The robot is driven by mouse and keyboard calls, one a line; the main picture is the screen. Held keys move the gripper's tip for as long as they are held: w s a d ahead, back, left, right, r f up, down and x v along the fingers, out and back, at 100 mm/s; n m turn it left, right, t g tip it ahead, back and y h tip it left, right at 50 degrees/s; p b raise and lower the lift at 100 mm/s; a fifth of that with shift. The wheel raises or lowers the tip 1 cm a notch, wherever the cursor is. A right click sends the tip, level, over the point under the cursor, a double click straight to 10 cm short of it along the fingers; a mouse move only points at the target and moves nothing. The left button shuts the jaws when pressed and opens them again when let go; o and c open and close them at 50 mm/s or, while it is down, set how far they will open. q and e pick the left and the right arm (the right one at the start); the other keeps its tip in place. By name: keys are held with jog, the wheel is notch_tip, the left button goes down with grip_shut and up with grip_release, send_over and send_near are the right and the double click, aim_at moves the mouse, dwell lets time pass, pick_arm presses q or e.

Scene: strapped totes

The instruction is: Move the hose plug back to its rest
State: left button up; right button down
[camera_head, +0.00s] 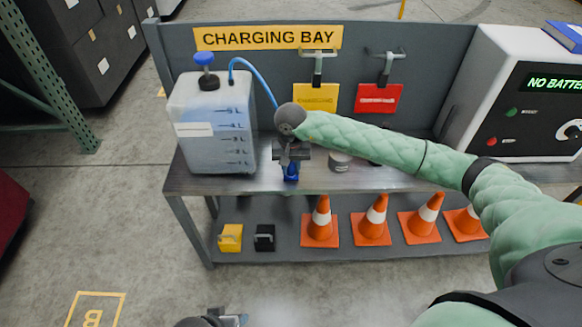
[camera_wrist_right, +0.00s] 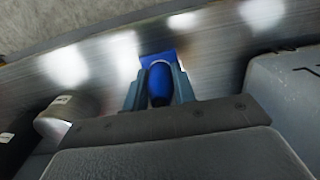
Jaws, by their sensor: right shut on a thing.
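The blue hose plug (camera_wrist_right: 160,84) is between the two fingers of my right gripper (camera_wrist_right: 158,92) in the right wrist view. In the head view my right gripper (camera_head: 291,164) points down over the front of the bench, with blue (camera_head: 291,173) showing at its fingertips. A flat blue piece (camera_wrist_right: 158,57) shows around the plug's far end; it may be the rest, and I cannot tell whether the plug touches it. A blue hose (camera_head: 255,76) runs from the jug (camera_head: 212,122) to behind my right wrist. My left gripper (camera_head: 235,320) is partly cut off at the bottom edge.
The jug stands left of my right gripper on the metal bench (camera_head: 225,183). A small grey tin (camera_head: 340,162) stands to the right. A charger box (camera_head: 520,95) is at the far right. Orange cones (camera_head: 320,222) stand on the lower shelf.

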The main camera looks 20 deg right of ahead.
jog(key=c, duration=1.1)
grip_release()
jog(key=shift+o, duration=0.2)
jog(key=shift+r+b, duration=0.5)
jog(key=shift+r, duration=3.35)
